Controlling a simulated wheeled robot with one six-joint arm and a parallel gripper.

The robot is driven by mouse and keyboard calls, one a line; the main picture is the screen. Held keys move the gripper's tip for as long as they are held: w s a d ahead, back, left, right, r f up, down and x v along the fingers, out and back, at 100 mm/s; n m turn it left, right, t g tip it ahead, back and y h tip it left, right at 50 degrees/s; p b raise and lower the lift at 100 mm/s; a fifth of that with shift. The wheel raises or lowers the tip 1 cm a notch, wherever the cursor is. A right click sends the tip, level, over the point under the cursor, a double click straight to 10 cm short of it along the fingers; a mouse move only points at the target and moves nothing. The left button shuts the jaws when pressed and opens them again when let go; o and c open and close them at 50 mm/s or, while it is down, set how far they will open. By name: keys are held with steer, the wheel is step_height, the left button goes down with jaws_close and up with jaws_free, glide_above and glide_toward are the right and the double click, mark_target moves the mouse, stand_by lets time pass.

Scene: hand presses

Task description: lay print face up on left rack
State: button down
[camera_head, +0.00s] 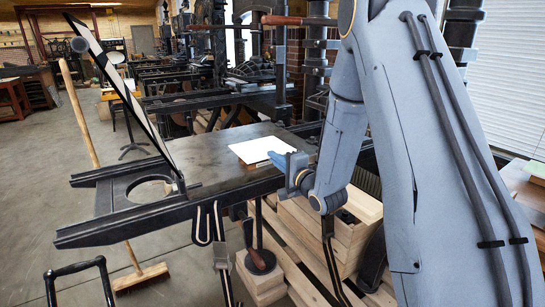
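A white sheet (258,150), which looks like the print, lies on the dark flat bed (215,160) of a hand press in the middle of the view. Any image on its upper face cannot be made out. My gripper (276,162) is at the sheet's near right edge, low over the bed. Its fingers are small and seen from the side, so I cannot tell whether they are open or shut on the sheet's edge. No rack can be clearly made out in this view.
The press's hinged frame (135,105) stands tilted up at the left of the bed. Wooden crates (335,235) sit below the bed. More presses fill the back; open floor (40,190) lies left.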

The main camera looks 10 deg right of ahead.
steer(key=s+p, duration=0.1)
steer(key=s+d+r, duration=0.1)
steer(key=s, duration=0.1)
steer(key=s+r+p, duration=0.1)
steer(key=shift+s+d+p, duration=0.15)
steer(key=shift+d+p, duration=0.1)
steer(key=shift+p, duration=0.05)
stand_by(0.5)
